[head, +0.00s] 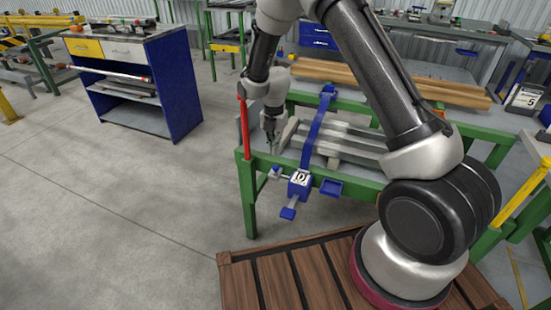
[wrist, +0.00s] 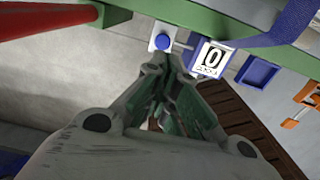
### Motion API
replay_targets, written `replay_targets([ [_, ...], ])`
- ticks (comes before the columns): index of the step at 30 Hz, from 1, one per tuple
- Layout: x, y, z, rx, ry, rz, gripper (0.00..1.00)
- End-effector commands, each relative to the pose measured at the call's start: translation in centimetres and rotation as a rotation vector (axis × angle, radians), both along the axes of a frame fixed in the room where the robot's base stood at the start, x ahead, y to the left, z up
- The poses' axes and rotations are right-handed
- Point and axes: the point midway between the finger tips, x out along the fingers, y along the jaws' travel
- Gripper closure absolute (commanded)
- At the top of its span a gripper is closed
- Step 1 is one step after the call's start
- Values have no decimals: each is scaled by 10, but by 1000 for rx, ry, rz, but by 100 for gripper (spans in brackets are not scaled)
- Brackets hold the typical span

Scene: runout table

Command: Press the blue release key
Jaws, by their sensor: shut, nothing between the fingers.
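A round blue key (wrist: 162,42) sits on a small white plate on the green rail in the wrist view. In the head view a small blue knob on a pale mount (head: 276,171) appears to be the same key, left of a blue box with a black-and-white label (head: 300,180). The labelled part also shows in the wrist view (wrist: 213,60). My gripper (head: 271,146) points down above the rail near the key. In the wrist view its shut, empty fingers (wrist: 166,68) end just below the key in the picture; contact cannot be told.
A blue strap (head: 318,125) crosses grey bars on the green table (head: 250,195). A blue paddle (head: 288,213) and a small blue tray (head: 331,187) stick out from its front. A red post (head: 242,128) stands at the left corner.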

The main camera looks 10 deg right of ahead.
Motion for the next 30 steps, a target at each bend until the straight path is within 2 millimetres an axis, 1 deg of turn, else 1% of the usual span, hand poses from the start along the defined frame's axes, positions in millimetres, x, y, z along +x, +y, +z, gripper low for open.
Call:
replay_targets([
  [1,0,0,10,1,-2,0,100],
  [3,1,0,20,1,-3,0,100],
  [6,0,0,29,0,-1,0,100],
  [9,0,0,35,0,-1,0,100],
  [26,0,0,36,0,-1,0,100],
  [29,0,0,36,0,-1,-32,100],
  [30,0,0,36,0,1,-72,100],
])
